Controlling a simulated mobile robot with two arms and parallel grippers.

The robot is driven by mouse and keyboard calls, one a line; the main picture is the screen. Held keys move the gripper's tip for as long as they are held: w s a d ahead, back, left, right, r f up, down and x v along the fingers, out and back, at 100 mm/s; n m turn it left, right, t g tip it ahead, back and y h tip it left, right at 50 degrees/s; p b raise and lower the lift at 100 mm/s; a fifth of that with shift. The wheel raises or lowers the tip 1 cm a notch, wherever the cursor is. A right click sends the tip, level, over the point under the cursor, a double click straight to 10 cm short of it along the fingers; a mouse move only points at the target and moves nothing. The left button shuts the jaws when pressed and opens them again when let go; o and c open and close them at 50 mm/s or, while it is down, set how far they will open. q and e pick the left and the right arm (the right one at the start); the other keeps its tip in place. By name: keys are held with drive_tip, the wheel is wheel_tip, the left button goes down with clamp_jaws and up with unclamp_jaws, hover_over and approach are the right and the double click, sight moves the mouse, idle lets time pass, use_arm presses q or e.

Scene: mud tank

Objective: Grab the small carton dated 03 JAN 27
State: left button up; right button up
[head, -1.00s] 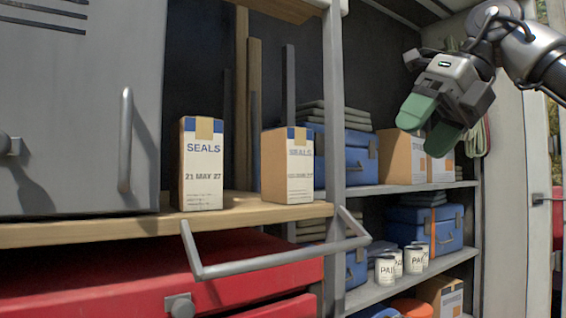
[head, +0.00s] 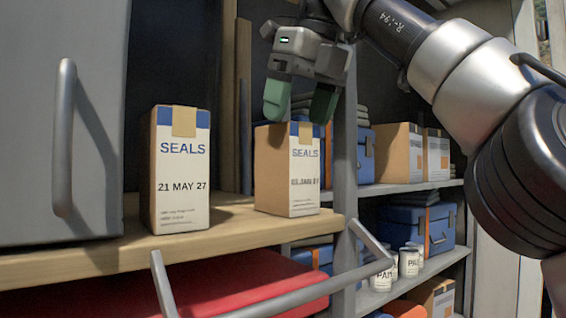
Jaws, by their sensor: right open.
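Two small SEALS cartons stand upright on the wooden shelf (head: 90,258). The right carton (head: 290,180) is turned at an angle; its date is hard to read but looks like 03 JAN 27. The left carton (head: 178,180) clearly reads 21 MAY 27. My right gripper (head: 299,108) is open, its green fingers pointing down at the top of the right carton, one overlapping its upper left and one its upper right in the picture. I cannot tell whether they touch it. My left gripper is not in view.
A grey cabinet door with a handle (head: 65,140) is at the left. A grey bar handle (head: 290,295) juts out in front, below the shelf, by the red drawer (head: 230,275). A grey post (head: 344,150) stands just right of the right carton. Further shelves hold boxes, blue cases (head: 420,228) and cans.

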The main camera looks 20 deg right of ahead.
sight(287, 140)
drive_tip(key=shift+w+a, duration=0.1)
drive_tip(key=shift+w, duration=0.35)
drive_tip(key=shift+w+r, duration=0.1)
drive_tip(key=shift+w, duration=0.05)
drive_tip(key=shift+f, duration=0.4)
drive_tip(key=shift+x, duration=0.85)
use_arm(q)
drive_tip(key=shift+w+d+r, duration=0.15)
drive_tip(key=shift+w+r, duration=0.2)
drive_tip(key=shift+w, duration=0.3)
use_arm(e)
drive_tip(key=shift+x, duration=1.3)
drive_tip(key=shift+w, duration=0.1)
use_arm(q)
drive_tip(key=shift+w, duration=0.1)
use_arm(e)
drive_tip(key=c, duration=0.8)
drive_tip(key=shift+r, duration=0.15)
